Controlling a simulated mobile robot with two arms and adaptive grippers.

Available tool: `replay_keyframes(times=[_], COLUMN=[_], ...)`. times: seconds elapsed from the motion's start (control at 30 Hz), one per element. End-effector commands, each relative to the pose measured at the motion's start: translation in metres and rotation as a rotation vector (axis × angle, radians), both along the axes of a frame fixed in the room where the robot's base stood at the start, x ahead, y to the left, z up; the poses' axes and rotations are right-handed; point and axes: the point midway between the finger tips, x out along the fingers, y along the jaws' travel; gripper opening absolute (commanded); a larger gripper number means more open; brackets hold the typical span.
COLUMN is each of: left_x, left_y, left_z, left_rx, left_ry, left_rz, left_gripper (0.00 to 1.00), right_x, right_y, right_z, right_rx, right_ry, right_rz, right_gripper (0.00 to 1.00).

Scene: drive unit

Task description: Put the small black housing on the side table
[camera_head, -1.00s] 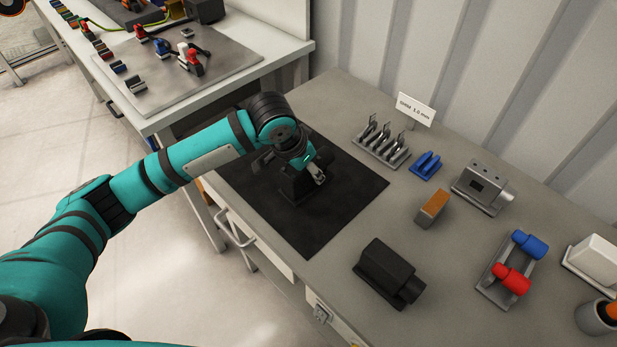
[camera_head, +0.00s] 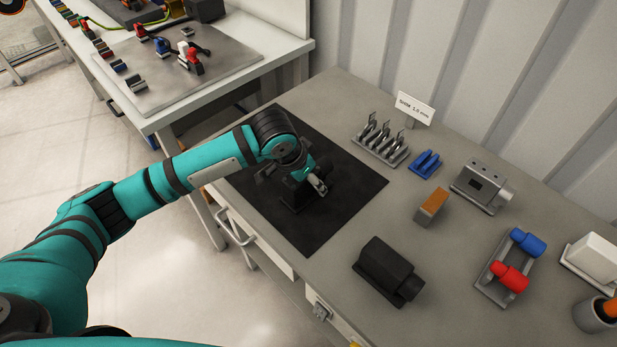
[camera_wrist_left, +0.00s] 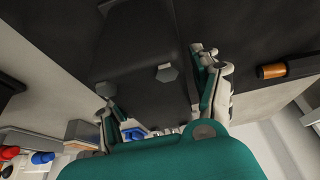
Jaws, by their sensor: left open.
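A black housing (camera_head: 296,196) sits on the black mat (camera_head: 338,205) of the near bench, partly hidden under my left gripper. My left gripper (camera_head: 291,178) is above it, open, with its fingers on either side. In the left wrist view the dark body of the housing (camera_wrist_left: 135,45) lies between the spread fingers (camera_wrist_left: 155,78); I cannot tell whether they touch it. A second black housing (camera_head: 385,268), a block with a short round end, lies on the bare grey bench top to the right of the mat. My right gripper is not in view.
Another table (camera_head: 245,72) with a grey plate and small parts stands at the upper left, across a gap. Right of the mat are a grey rack (camera_head: 381,146), blue part (camera_head: 427,164), orange-topped block (camera_head: 432,207), grey fixture (camera_head: 480,187) and red-and-blue part (camera_head: 508,268).

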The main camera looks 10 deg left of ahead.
Motion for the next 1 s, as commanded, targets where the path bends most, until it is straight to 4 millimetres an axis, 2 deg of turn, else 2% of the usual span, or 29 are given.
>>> replay_keyframes(times=[0.13,0.27,0.5,0.7,0.8,1.0], left_x=[0.000,-0.005,-0.021,-0.032,-0.036,-0.038], left_y=[0.000,0.004,0.015,0.022,0.024,0.025], left_z=[0.004,0.021,0.069,0.100,0.109,0.114], left_rx=[-0.001,-0.001,-0.001,0.000,-0.001,0.000], left_ry=[-0.001,-0.003,-0.005,-0.002,-0.001,0.000], left_rz=[0.000,0.000,0.001,0.000,0.001,0.001], left_gripper=[0.65,0.65,0.65,0.65,0.65,0.65], right_x=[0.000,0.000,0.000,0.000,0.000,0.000], right_y=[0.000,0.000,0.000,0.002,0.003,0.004], right_z=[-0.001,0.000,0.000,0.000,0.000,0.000], right_rx=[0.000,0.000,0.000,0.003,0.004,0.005], right_ry=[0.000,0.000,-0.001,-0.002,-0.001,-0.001], right_rz=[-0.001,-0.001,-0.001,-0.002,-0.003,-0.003], right_gripper=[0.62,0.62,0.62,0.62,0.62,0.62])
